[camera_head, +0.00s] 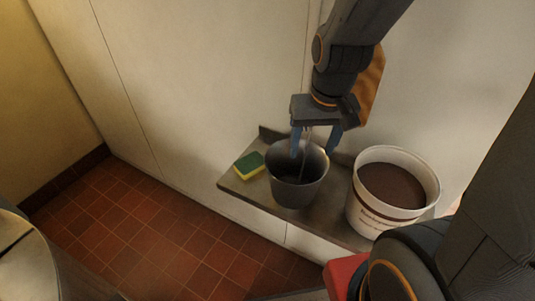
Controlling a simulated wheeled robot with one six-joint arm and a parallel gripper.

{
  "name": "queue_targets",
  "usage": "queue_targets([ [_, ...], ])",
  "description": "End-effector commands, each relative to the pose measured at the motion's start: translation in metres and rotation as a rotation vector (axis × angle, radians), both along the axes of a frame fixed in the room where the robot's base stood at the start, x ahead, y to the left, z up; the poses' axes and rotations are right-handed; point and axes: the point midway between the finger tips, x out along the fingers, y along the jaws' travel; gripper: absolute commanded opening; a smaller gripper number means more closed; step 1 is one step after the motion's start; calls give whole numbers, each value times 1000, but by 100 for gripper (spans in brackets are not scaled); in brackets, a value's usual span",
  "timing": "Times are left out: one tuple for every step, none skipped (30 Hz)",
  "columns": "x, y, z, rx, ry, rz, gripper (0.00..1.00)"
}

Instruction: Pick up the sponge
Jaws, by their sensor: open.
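The sponge (249,165), yellow with a dark green top, lies flat near the left end of a narrow grey shelf (232,184). My gripper (315,149) points downward with its two blue fingers apart, over the dark grey bucket (297,190) to the right of the sponge. The fingertips overlap the bucket's opening in the picture; I cannot tell how deep they reach. Nothing shows between the fingers except a thin upright rod or handle.
A white tub (384,216) with brown contents stands on the shelf right of the bucket. A pale wall (200,80) rises behind the shelf. The red tiled floor (160,220) at left is clear. A round metal thing (22,262) is at lower left.

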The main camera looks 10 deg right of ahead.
Motion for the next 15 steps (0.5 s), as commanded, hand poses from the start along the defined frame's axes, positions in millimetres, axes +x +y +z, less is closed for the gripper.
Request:
queue_targets([
  [12, 8, -2, 20, 15, -47, 68],
  [21, 14, -3, 37, 27, -92, 73],
  [34, 24, -4, 64, 49, -165, 73],
  [44, 33, -5, 88, 69, -228, 73],
  [56, 43, -7, 113, 90, -296, 73],
  [72, 58, -9, 147, 124, -389, 73],
  [84, 70, -11, 171, 151, -461, 73],
  [94, 83, -13, 196, 180, -532, 73],
  [108, 100, -15, 225, 218, -623, 73],
  [117, 112, -17, 244, 247, -684, 73],
  [124, 123, -19, 261, 274, -741, 73],
  [133, 132, -25, 272, 306, -803, 73],
  [137, 134, -33, 272, 325, -838, 73],
  [141, 134, -42, 266, 341, -865, 73],
  [144, 132, -54, 258, 357, -891, 73],
])
